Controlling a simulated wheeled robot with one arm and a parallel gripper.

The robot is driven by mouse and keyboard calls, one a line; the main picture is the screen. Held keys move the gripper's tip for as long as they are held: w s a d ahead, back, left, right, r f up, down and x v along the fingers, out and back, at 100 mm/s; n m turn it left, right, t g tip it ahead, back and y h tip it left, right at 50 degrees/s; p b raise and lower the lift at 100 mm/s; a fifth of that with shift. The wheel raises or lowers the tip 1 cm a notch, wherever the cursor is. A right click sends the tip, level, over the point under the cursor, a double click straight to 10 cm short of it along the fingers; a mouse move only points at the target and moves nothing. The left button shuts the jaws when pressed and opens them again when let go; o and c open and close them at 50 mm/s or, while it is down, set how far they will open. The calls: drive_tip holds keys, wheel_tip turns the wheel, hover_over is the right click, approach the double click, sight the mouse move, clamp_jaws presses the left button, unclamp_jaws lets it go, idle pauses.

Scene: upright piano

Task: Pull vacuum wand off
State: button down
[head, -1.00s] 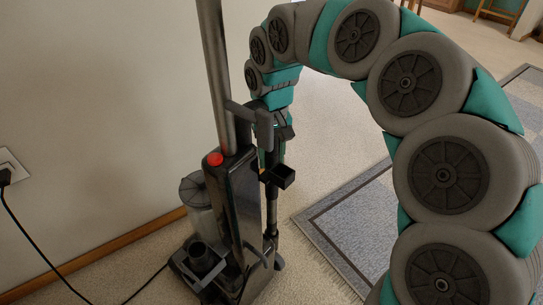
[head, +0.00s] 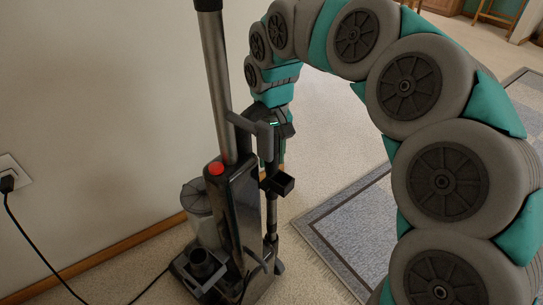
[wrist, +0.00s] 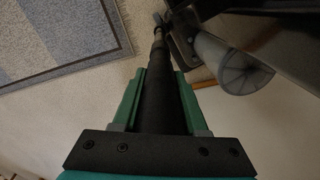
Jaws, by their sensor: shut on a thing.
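The vacuum wand is a dark tube (head: 272,217) standing upright along the right side of the upright vacuum (head: 235,215). It also shows in the wrist view (wrist: 157,95), running lengthwise between my fingers. My gripper (wrist: 160,78) is shut on the wand, with a green finger on each side. In the head view my gripper (head: 279,155) is partly hidden behind the vacuum's grey bracket. The wand's lower part is still close beside the vacuum body; I cannot tell whether it is seated or free.
The vacuum's grey handle pole (head: 216,85) rises close left of my arm. A wall (head: 90,100) stands behind, with an outlet (head: 12,175) and a cord (head: 35,245) running down to the floor. A grey-blue rug (head: 350,225) and open carpet lie to the right.

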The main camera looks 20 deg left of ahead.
drive_tip(key=shift+r, duration=0.3)
drive_tip(key=shift+r+p, duration=0.45)
drive_tip(key=shift+r, duration=0.25)
drive_tip(key=shift+r+p, duration=1.7)
drive_tip(key=shift+r, duration=1.65)
wheel_tip(320, 180, up, 9)
drive_tip(key=p, duration=0.3)
drive_tip(key=shift+f, duration=0.15)
idle(0.5)
